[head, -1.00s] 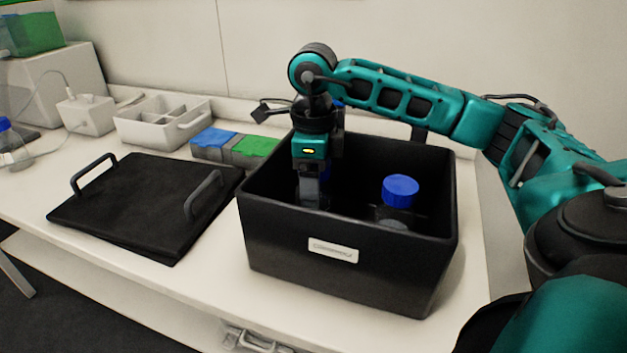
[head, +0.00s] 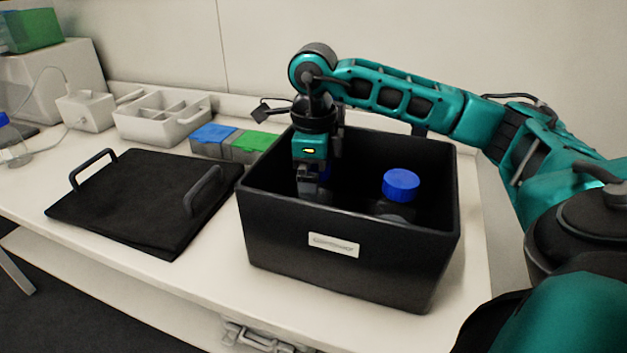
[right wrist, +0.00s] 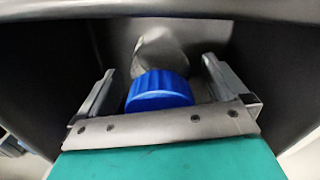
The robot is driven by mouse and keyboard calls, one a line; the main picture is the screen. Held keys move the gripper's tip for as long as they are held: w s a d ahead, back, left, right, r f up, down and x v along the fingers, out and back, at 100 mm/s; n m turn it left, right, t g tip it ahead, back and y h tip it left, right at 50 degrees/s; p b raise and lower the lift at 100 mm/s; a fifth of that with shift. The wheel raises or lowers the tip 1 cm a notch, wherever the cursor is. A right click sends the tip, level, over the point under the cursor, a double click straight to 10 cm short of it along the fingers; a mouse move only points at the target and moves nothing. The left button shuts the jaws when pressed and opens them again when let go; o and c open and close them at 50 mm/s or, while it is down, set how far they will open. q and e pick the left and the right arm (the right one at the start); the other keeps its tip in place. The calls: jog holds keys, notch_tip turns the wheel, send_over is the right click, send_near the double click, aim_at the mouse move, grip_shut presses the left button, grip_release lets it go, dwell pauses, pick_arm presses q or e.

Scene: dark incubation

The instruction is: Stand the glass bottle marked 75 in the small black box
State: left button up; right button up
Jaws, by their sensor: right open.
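The black box (head: 275,225) stands open on the bench and carries a white label on its front. A bottle with a blue cap (head: 401,185) stands upright inside at the right. In the right wrist view, that blue cap (right wrist: 160,92) lies between the two open fingers (right wrist: 159,68), with a gap on both sides. No 75 can be read on any bottle. My left gripper is not in view.
A black lid (head: 145,205) with two handles lies left of the box. Blue and green small boxes (head: 233,143), a white divided caddy (head: 160,120) and a white device (head: 85,112) stand behind. Another blue-capped bottle (head: 14,150) stands at the far left edge.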

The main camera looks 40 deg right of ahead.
notch_tip(320, 180, up, 4)
jog(key=shift+r+p, duration=0.15)
jog(key=shift+p, duration=0.3)
notch_tip(320, 180, up, 7)
jog(key=shift+r+p, duration=0.2)
jog(key=shift+p, duration=0.9)
jog(key=shift+r, duration=0.35)
jog(key=shift+r+p, duration=0.3)
jog(key=shift+p, duration=0.05)
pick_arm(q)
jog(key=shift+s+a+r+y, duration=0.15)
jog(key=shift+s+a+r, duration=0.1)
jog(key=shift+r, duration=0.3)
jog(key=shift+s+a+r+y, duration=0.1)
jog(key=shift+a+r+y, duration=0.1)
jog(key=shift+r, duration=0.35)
pick_arm(e)
jog(key=shift+f, duration=0.1)
